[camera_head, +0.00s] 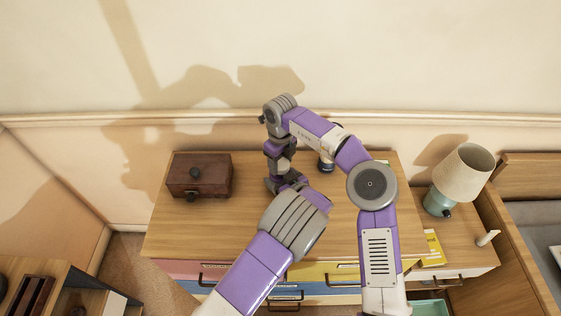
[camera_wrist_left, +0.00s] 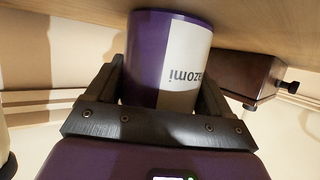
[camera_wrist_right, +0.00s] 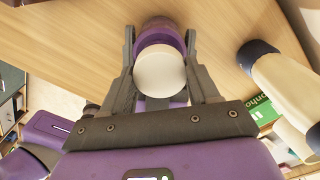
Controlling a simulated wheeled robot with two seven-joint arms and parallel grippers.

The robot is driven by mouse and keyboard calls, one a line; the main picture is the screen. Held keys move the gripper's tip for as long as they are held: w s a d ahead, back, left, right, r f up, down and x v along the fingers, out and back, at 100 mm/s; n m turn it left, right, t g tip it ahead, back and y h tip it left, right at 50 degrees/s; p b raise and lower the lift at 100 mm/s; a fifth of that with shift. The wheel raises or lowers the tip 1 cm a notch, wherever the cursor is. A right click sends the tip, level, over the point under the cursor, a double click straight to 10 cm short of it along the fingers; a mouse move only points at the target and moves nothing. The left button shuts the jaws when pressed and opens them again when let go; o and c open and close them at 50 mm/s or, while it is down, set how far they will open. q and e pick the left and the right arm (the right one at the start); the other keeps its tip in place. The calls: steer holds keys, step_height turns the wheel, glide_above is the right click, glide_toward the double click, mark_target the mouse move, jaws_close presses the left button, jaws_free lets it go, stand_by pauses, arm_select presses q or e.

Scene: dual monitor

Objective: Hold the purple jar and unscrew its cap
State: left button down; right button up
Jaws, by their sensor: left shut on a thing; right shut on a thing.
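The purple jar with a white lettered label (camera_wrist_left: 145,60) is between the fingers of my left gripper (camera_wrist_left: 160,85), which is shut on its side. It appears upside down in the left wrist view, near the tabletop; whether it touches is unclear. In the right wrist view the pale round cap (camera_wrist_right: 160,72) lies between the fingers of my right gripper (camera_wrist_right: 160,55), with purple jar wall (camera_wrist_right: 150,42) beyond it. My right gripper (camera_head: 276,182) points down from above and is shut on the cap. In the head view the arms hide the jar.
A dark brown box (camera_head: 200,178) stands left on the wooden table (camera_head: 180,225). A small dark object (camera_head: 326,165) stands behind my right arm. A lamp (camera_head: 463,175) and a yellow item (camera_head: 433,250) are at right. The table's left front is clear.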

mark_target(280, 163)
steer(key=shift+r, duration=1.95)
arm_select(q)
jaws_free()
